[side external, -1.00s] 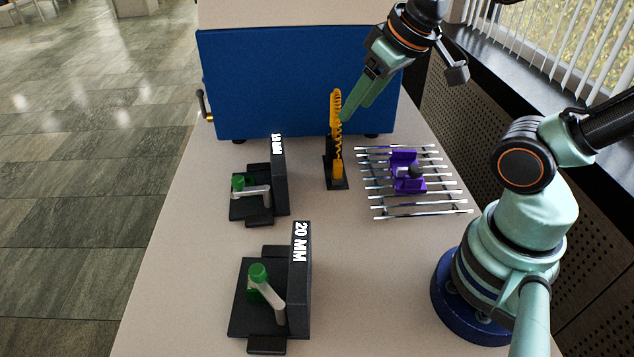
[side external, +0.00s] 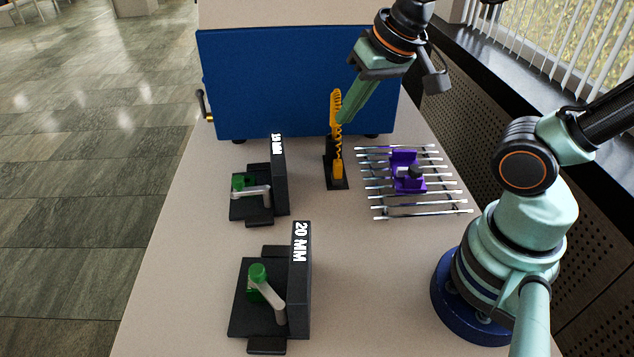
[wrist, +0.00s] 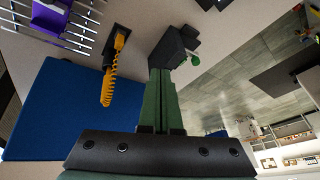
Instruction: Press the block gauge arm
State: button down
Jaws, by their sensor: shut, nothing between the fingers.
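Two black block gauges stand on the table in the side external view. The near one is labelled 20 MM (side external: 300,262), and the far one has a smaller label (side external: 279,165) that is hard to read. Each has a green piece and a grey lever arm, the near arm (side external: 272,299) and the far arm (side external: 255,192). My gripper (side external: 343,118) is shut and empty, pointing down-left, high beside the orange coil piece and well away from both gauges. In the wrist view its green fingers (wrist: 160,75) lie together, with a black gauge (wrist: 178,42) beyond the tips.
The orange coil piece (side external: 337,125) stands upright on a black base, close to my fingertips in the picture; contact cannot be told. A purple holder (side external: 407,183) sits on a metal rod rack (side external: 400,211). A blue panel (side external: 265,80) stands behind.

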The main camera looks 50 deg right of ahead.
aim_at(253, 275)
jog(key=s+a+f+m+g, duration=0.1)
jog(key=a+f+m, duration=0.1)
jog(key=a+m, duration=0.3)
jog(key=s+a+f+m+g, duration=0.1)
jog(key=a+f+m, duration=0.1)
jog(key=a+m, duration=0.3)
jog(key=s+a+f+m+g+y, duration=0.1)
jog(key=a+m, duration=0.5)
jog(key=m, duration=0.4)
jog(key=shift+a+f, duration=0.1)
jog(key=shift+f, duration=0.3)
jog(key=shift+s+a+f+m, duration=0.15)
jog(key=shift+a+m, duration=0.15)
jog(key=shift+m, duration=0.2)
jog(key=shift+s+a+f+m, duration=0.15)
jog(key=shift+a+m, duration=0.1)
jog(key=shift+m, duration=0.25)
jog(key=x, duration=0.9)
jog(key=shift+s+a+f, duration=0.15)
jog(key=shift+a+f, duration=0.25)
jog(key=shift+w+a, duration=0.45)
jog(key=shift+a, duration=0.1)
jog(key=shift+w+a+n, duration=0.15)
jog(key=shift+a+n, duration=0.2)
jog(key=shift+n, duration=0.45)
jog(key=shift+w+a, duration=0.2)
jog(key=shift+a, duration=1)
